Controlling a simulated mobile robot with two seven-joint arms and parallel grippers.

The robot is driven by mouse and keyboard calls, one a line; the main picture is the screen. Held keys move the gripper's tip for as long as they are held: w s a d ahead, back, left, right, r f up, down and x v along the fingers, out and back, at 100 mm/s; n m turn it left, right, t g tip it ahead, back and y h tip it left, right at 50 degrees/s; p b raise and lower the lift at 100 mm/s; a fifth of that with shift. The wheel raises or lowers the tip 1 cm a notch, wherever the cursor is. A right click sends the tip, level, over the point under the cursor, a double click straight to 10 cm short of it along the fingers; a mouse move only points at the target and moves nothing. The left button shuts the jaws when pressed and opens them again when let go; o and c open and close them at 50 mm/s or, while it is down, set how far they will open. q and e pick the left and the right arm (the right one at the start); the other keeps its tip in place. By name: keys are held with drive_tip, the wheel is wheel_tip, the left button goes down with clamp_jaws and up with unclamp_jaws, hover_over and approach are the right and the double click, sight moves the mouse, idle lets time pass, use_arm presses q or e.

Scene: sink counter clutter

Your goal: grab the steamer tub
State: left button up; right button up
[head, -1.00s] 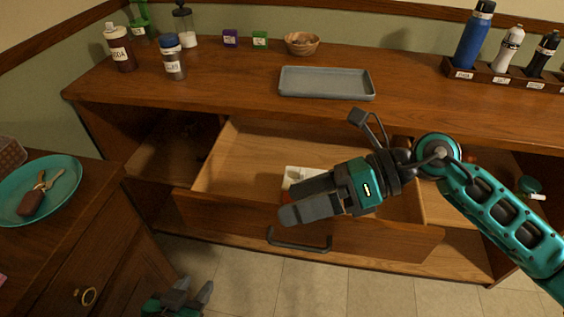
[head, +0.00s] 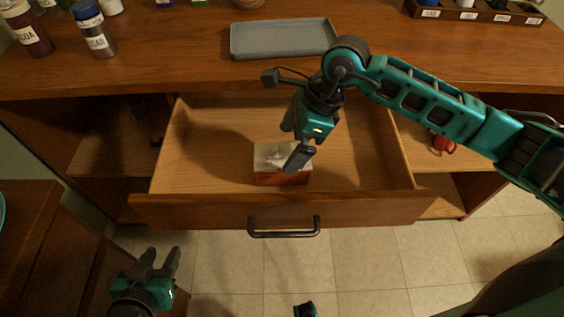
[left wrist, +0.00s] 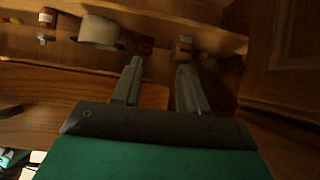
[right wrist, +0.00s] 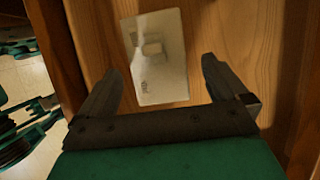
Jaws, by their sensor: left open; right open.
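A boxy tub with a pale printed top and a red-orange side (head: 282,177) lies in the open drawer; its label is too small to read. It also shows in the right wrist view (right wrist: 160,70), lying flat on the drawer floor. My right gripper (head: 289,143) is open and points down over the tub, partly covering it in the head view. In the right wrist view the tub lies beyond and between the open fingers, apart from them. My left gripper (head: 161,256) is open and empty, low in front of the cabinet, left of the drawer handle.
The wooden drawer (head: 200,150) is pulled out, with a black handle (head: 284,232) on its front. A grey tray (head: 285,38) sits on the counter above. A red object (head: 442,143) is on the right shelf. A pale round container (left wrist: 99,31) shows in the left wrist view.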

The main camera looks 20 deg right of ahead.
sight(284, 154)
drive_tip(key=x, duration=0.5)
drive_tip(key=shift+s+f, duration=0.1)
drive_tip(key=shift+f, duration=0.1)
drive_tip(key=c, duration=1)
drive_tip(key=shift+r, duration=0.1)
drive_tip(key=shift+c, duration=0.5)
drive_tip(key=shift+r, duration=0.1)
